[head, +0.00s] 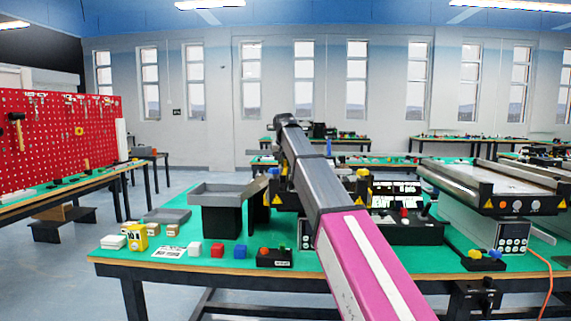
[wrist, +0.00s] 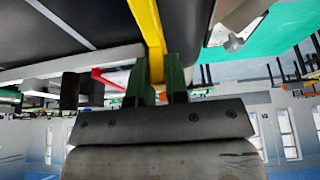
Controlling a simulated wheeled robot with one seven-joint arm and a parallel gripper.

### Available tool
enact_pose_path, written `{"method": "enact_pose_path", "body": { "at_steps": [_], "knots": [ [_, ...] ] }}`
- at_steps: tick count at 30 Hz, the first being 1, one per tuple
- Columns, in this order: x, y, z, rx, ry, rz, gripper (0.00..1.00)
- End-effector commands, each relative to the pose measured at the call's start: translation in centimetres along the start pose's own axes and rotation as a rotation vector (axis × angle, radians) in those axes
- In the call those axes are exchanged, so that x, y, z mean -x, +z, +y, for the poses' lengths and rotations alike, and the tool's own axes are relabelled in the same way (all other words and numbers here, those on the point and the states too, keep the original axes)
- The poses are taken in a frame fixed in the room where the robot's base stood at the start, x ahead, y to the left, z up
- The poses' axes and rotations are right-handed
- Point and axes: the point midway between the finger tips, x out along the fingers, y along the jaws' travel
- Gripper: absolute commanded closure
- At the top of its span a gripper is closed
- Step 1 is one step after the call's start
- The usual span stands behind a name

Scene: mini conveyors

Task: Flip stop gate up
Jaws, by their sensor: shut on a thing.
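In the wrist view my gripper (wrist: 157,68) has its two green fingers close on either side of a yellow bar (wrist: 148,25), which I take to be the stop gate's arm. The gripper is shut on this bar. The bar runs from the fingers to the top edge of the picture, beside a dark surface. A red bar (wrist: 108,80) shows to the left of the fingers. In the head view my arm hides the fingers and the gate.
A conveyor (head: 500,178) stands at the right. The table's front left is partly clear.

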Motion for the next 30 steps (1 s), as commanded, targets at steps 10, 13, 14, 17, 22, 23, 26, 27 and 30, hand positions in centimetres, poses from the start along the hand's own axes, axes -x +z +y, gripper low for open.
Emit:
{"method": "enact_pose_path", "body": {
  "at_steps": [10, 13, 14, 17, 22, 23, 26, 27, 30],
  "knots": [
    [3.5, 0.6, 0.1, -0.001, 0.0, 0.291, 1.0],
    [4.1, 0.6, 0.1, -0.001, 0.0, 0.34, 1.0],
    [4.3, 0.6, 0.1, 0.0, 0.0, 0.35, 1.0],
    [4.4, 0.5, 0.0, 0.0, 0.0, 0.364, 1.0],
    [4.4, 0.5, 0.0, 0.0, 0.0, 0.363, 1.0],
    [4.4, 0.5, 0.0, 0.0, 0.0, 0.363, 1.0],
    [4.4, 0.5, 0.0, 0.0, 0.0, 0.363, 0.69],
    [4.4, 0.4, 0.0, 0.0, 0.0, 0.362, 0.6],
    [4.4, 0.4, 0.0, 0.0, 0.0, 0.362, 0.6]
  ]
}}
